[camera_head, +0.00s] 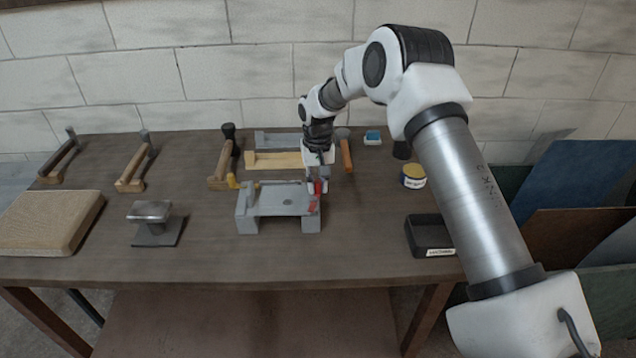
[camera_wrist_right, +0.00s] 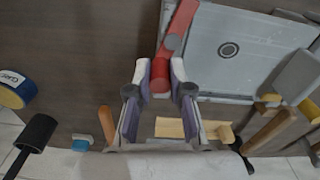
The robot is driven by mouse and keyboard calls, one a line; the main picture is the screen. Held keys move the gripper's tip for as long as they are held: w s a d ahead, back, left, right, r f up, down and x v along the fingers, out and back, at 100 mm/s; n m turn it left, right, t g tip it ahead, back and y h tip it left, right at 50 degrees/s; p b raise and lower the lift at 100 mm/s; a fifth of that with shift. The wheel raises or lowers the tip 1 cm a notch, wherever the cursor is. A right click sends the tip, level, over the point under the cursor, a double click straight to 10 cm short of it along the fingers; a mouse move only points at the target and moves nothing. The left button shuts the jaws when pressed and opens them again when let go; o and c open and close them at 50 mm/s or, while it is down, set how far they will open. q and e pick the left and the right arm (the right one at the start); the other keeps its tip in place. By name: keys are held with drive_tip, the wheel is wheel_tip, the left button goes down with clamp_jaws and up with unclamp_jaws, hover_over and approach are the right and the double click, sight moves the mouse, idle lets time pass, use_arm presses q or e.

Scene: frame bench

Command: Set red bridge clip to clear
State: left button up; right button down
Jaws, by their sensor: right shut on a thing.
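The red bridge clip (camera_head: 318,189) is at the right end of the grey frame fixture (camera_head: 280,202). In the right wrist view the clip (camera_wrist_right: 177,28) is a red bar with a grey round pivot, lying along the edge of the grey plate (camera_wrist_right: 222,75). The fingers hide part of the clip in the head view. My left gripper is not in view.
Behind the fixture lie a pale wooden piece (camera_head: 275,160) and an orange-handled tool (camera_head: 346,155). A black tray (camera_head: 428,236) and a yellow-blue tin (camera_head: 413,176) stand right. A metal block (camera_head: 150,212) and padded board (camera_head: 48,222) are left. The front table strip is clear.

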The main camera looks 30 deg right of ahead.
drive_tip(key=shift+w+a+n, duration=0.2)
drive_tip(key=shift+a+n, duration=0.05)
drive_tip(key=shift+n, duration=0.95)
drive_tip(key=c, duration=1.1)
unclamp_jaws()
drive_tip(key=shift+o, duration=0.2)
drive_tip(key=shift+r, duration=0.15)
wheel_tip(320, 180, up, 12)
